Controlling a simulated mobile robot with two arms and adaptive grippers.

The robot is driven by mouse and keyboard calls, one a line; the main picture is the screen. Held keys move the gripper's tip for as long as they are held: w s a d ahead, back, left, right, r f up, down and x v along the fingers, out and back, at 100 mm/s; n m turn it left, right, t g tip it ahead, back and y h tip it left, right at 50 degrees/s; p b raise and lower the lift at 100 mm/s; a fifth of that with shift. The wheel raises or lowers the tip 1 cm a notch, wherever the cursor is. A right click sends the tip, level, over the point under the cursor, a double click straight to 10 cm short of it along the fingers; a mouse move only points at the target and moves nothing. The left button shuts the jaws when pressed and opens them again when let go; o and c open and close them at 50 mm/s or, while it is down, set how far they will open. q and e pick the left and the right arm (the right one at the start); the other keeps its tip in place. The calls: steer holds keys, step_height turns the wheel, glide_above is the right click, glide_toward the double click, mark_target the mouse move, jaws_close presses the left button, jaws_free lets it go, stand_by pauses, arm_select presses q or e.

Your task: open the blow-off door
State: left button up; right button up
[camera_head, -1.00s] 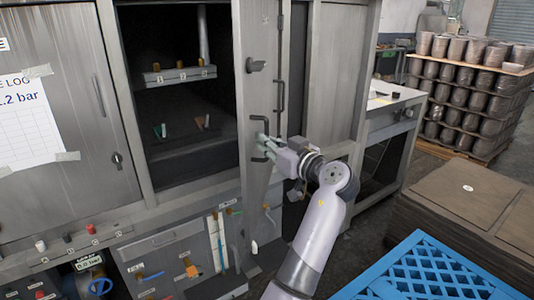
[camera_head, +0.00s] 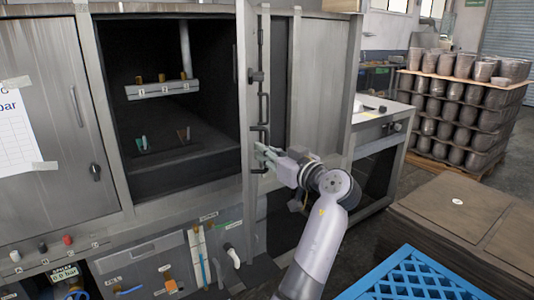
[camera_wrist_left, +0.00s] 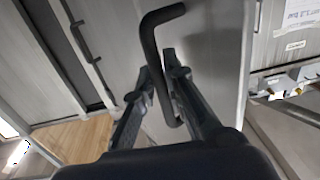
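The blow-off door (camera_head: 250,220) is a narrow grey metal panel in the middle of the head view. It stands swung out beside the dark open chamber (camera_head: 170,110) and shows nearly edge-on. A dark bent bar handle (camera_head: 258,130) is on its face. The same handle (camera_wrist_left: 150,45) runs between my fingers in the left wrist view. My left gripper (camera_head: 265,156) is at the handle's lower part, and its two fingertips (camera_wrist_left: 160,85) close in on the bar from both sides. Part of the bar's lower end is hidden by the fingers. My right gripper is not in view.
A grey cabinet door (camera_head: 50,120) is at the left. Valves and a gauge panel (camera_head: 140,265) sit below the chamber. A blue plastic crate (camera_head: 420,280) and brown stacked boards (camera_head: 470,225) stand at the right. Stacked pots (camera_head: 460,110) are behind. Floor shows between cabinet and boards.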

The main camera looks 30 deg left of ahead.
arm_select(q)
steer(key=o, duration=0.3)
steer(key=shift+o, duration=0.2)
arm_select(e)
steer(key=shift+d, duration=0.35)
arm_select(q)
steer(key=v, duration=0.7)
steer(key=shift+d, duration=0.25)
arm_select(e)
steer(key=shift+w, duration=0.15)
arm_select(q)
steer(key=shift+c, duration=0.4)
